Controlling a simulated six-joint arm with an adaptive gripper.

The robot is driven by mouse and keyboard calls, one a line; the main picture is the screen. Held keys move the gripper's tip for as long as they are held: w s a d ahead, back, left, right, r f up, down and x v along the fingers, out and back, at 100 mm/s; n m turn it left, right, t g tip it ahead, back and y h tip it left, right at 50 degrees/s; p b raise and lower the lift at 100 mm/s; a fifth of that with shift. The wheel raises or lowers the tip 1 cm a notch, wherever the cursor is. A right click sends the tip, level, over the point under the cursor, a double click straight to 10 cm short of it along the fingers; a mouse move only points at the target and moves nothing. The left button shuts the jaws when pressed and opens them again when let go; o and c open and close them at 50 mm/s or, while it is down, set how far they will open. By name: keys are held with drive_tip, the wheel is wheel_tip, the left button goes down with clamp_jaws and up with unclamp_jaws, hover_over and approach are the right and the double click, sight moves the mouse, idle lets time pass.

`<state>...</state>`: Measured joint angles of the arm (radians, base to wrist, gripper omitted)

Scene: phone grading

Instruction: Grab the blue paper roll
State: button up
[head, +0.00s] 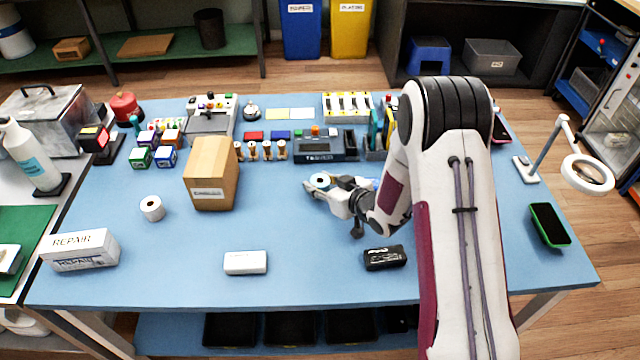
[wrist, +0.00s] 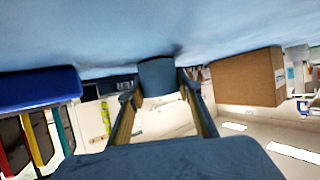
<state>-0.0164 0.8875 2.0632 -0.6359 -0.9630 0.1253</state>
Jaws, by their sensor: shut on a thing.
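The blue paper roll (wrist: 160,76) sits between the two fingers of my gripper (wrist: 157,92) in the wrist view, with a finger against each side. In the head view the roll (head: 320,180) shows as a small round top with a pale ring, at the tip of my gripper (head: 322,189) near the middle of the table. My gripper lies low, almost level, and is shut on the roll. The roll is at or very near the table surface; I cannot tell whether it touches. Its lower part is partly hidden by the gripper in the head view.
A white roll (head: 152,208) stands on the blue table (head: 300,225) at the left. A cardboard box (head: 212,174) stands left of my gripper. A dark device (head: 325,148) and small wooden figures (head: 267,150) are behind it. A white box (head: 245,262) and a black box (head: 384,258) lie in front.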

sight(320, 180)
drive_tip(key=shift+r, duration=4.85)
